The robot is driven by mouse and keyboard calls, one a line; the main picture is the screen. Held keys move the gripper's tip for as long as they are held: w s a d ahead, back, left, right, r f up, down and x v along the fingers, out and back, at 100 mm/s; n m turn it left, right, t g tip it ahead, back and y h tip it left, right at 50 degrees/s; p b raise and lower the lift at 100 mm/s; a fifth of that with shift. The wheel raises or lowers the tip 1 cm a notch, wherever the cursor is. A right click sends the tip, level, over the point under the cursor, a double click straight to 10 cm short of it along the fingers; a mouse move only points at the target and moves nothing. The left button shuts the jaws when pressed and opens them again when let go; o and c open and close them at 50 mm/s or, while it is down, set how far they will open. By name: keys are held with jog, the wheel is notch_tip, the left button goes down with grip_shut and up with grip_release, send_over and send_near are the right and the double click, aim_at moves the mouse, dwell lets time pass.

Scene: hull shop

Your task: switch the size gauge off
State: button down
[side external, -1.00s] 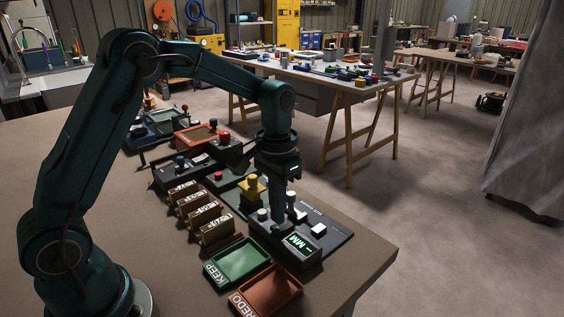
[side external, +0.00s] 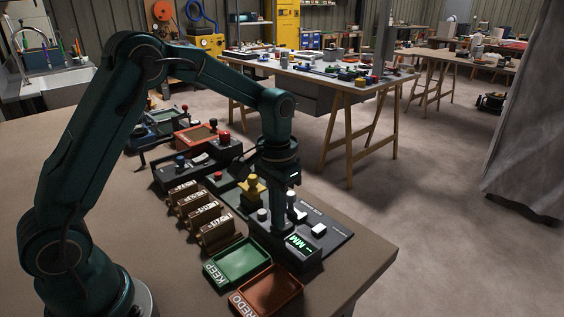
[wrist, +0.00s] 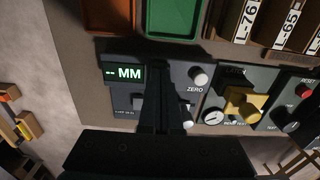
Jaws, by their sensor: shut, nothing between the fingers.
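The size gauge is a dark panel (wrist: 185,72) with a lit green display (wrist: 124,73) reading "-- MM". It sits near the front of the bench in the side view, where its display (side external: 298,242) is also lit. A round white knob (wrist: 200,77) is marked ZERO, and another white control (wrist: 188,121) is partly hidden by my gripper. Small lettering at the panel's lower left is too dark to read. My gripper (side external: 277,226) is shut and empty, pointing down over the panel beside the display. In the wrist view its fingers (wrist: 159,72) cover the panel's middle; contact cannot be told.
A green KEEP tray (side external: 212,273) and an orange REDO tray (side external: 244,304) lie beside the gauge. Several labelled brown boxes (side external: 198,208) stand in a row. A yellow piece (wrist: 241,103) stands on the neighbouring panel.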

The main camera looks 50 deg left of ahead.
jog(key=shift+f, duration=0.3)
jog(key=shift+r, duration=3.55)
jog(key=shift+r, duration=0.1)
jog(key=s+d+r+t, duration=0.1)
jog(key=s+r+t, duration=0.2)
jog(key=s+r, duration=0.45)
jog(key=s+f+t, duration=0.2)
jog(key=s+f, duration=0.2)
jog(key=s, duration=0.5)
jog(key=shift+d, duration=0.35)
